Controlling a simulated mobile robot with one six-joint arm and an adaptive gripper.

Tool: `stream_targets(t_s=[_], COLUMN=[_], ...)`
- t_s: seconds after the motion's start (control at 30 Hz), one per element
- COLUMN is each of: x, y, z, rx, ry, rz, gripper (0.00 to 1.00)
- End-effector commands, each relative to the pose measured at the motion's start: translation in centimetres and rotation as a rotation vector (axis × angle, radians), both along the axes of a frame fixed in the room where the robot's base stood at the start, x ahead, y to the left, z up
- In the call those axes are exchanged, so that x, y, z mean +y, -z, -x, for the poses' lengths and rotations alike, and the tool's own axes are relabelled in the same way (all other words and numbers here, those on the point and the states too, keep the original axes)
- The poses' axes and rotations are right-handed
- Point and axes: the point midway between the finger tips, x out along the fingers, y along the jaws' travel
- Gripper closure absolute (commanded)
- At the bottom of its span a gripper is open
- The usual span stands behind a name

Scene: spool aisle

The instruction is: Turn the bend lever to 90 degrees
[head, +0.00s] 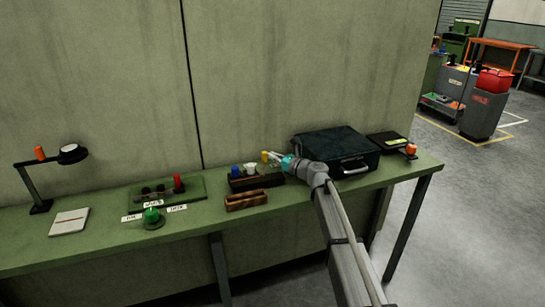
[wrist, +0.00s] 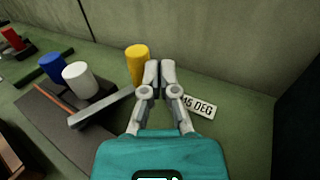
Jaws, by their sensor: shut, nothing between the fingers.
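The bend lever looks like a flat grey bar (wrist: 100,108) with an upright yellow cylinder (wrist: 136,64) near its far end. The yellow cylinder also shows in the head view (head: 265,156). A blue post (wrist: 52,68) and a white post (wrist: 77,79) stand left of it by a dark base plate (wrist: 45,120). My gripper (wrist: 158,68) is shut and empty, its fingertips just right of the yellow cylinder. I cannot tell whether they touch it. A white label ending in "5 DEG" (wrist: 201,106) lies to the right, partly covered by a finger.
A black case (head: 335,148) stands on the green bench right of my gripper. A brown block (head: 246,200) lies in front of the bender. A green panel with a red post (head: 178,183), a green knob (head: 152,215) and a lamp (head: 72,154) are left. The wall is close behind.

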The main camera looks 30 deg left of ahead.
Motion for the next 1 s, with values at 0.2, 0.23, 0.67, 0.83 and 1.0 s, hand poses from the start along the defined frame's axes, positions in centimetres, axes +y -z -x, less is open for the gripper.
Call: stream_targets(t_s=[0.2, 0.23, 0.67, 0.83, 1.0], x=[-1.5, -1.9, -8.3, -10.3, -11.4], y=[0.0, 0.0, 0.0, 0.0, 0.0], z=[0.3, 0.4, 1.7, 2.0, 2.2], rx=[0.0, 0.0, 0.0, 0.0, 0.0], ry=[0.001, 0.001, 0.001, 0.001, 0.0], rz=[0.0, 0.0, 0.0, 0.0, 0.0], gripper=[1.0, 1.0, 1.0, 1.0, 1.0])
